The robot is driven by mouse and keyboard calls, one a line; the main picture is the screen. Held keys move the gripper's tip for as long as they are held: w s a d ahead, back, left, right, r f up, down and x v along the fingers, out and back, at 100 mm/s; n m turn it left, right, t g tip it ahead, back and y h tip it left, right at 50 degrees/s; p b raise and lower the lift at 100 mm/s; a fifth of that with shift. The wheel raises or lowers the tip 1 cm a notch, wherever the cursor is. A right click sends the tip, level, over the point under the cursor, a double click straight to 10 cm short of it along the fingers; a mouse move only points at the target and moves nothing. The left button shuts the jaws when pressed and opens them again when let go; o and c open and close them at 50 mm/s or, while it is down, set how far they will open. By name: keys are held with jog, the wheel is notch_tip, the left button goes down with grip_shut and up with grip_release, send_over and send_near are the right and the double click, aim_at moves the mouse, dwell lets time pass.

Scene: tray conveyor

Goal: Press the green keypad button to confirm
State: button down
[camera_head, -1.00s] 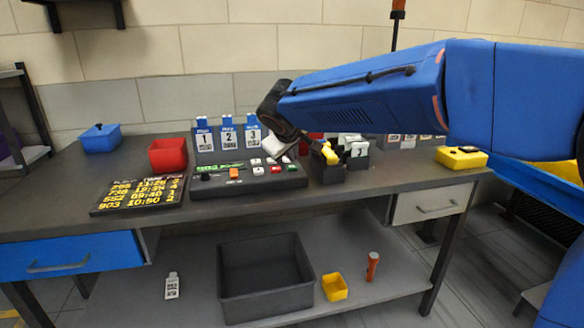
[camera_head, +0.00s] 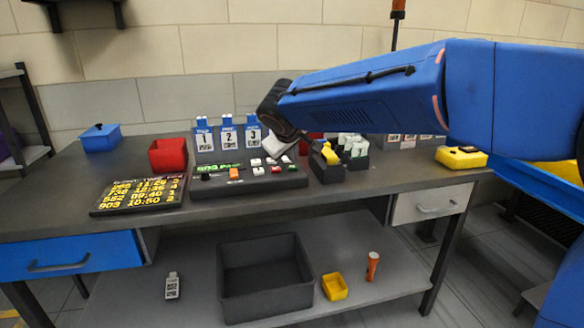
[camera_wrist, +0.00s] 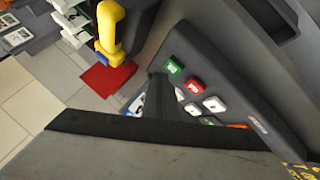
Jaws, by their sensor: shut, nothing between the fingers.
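The dark keypad console (camera_head: 205,190) lies on the workbench in the head view, with an orange button (camera_head: 234,173) and white and red buttons on top. In the wrist view, the green button (camera_wrist: 174,65) sits at the console's upper corner, beside a red button (camera_wrist: 194,85) and several white ones. My gripper (camera_wrist: 158,78) is shut and empty. Its dark fingertips appear just left of the green button in the wrist view; I cannot tell whether they touch.
Right of the console stands a dark holder with a yellow-handled item (camera_head: 330,153). Numbered blue stands (camera_head: 228,140) rise behind it. A red bin (camera_head: 168,155) and a board with yellow text (camera_head: 138,194) are to the left.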

aim_at(292, 169)
jog(key=shift+f, duration=0.2)
dwell(0.6)
jog(key=shift+f, duration=0.2)
jog(key=shift+f, duration=0.5)
dwell(0.8)
jog(key=shift+r, duration=0.15)
dwell(0.3)
jog(key=shift+r, duration=0.75)
jog(key=shift+r, duration=0.15)
jog(key=shift+r, duration=2.35)
